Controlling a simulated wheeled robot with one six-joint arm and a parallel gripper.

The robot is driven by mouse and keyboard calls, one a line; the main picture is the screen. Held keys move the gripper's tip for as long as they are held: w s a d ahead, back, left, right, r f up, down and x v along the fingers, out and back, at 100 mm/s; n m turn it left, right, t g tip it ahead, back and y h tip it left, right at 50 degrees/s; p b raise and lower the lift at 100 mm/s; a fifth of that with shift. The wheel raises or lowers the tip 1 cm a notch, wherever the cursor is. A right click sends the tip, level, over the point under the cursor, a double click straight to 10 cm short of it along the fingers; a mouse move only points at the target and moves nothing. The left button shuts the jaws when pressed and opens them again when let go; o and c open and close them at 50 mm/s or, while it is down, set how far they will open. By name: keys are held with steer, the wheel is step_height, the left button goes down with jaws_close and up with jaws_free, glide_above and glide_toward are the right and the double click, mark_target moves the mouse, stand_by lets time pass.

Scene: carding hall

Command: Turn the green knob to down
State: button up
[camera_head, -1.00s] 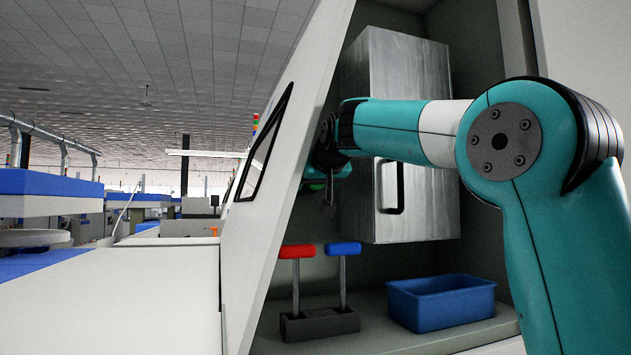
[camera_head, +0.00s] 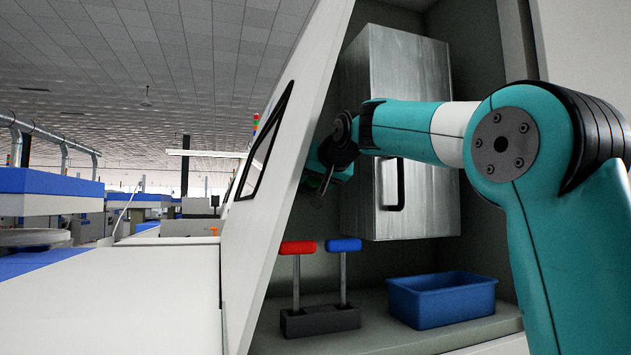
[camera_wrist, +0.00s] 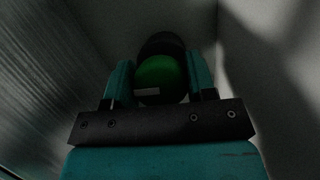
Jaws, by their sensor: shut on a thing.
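The green knob (camera_wrist: 160,77) shows in the wrist view as a round green face with a pale grey mark at its lower left, on a dark round base. My gripper (camera_wrist: 160,80) has one teal finger on each side of the knob and is shut on it. In the head view my gripper (camera_head: 322,185) is at the cabinet's left inner side, turned and partly hidden by my own wrist. The knob cannot be made out in the head view.
A grey metal box (camera_head: 415,215) with a handle hangs right of my gripper. Below stand a red-handled lever (camera_head: 297,248) and a blue-handled lever (camera_head: 344,245) on a dark block. A blue bin (camera_head: 440,300) sits on the shelf. The cabinet's slanted white side (camera_head: 265,220) is close on the left.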

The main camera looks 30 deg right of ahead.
steer(key=m+t+y, duration=0.1)
steer(key=m, duration=0.2)
steer(key=shift+y, duration=0.4)
steer(key=shift+r+m+t+y+p, duration=0.1)
steer(key=shift+m+t+y+p, duration=0.4)
steer(key=shift+m, duration=1)
steer(key=o, duration=0.9)
steer(key=shift+s, duration=0.15)
steer(key=b+v, duration=0.2)
steer(key=v, duration=1.5)
steer(key=shift+d+f, duration=0.25)
steer(key=shift+d, duration=0.1)
steer(key=shift+s+y, duration=0.1)
steer(key=shift+y, duration=0.3)
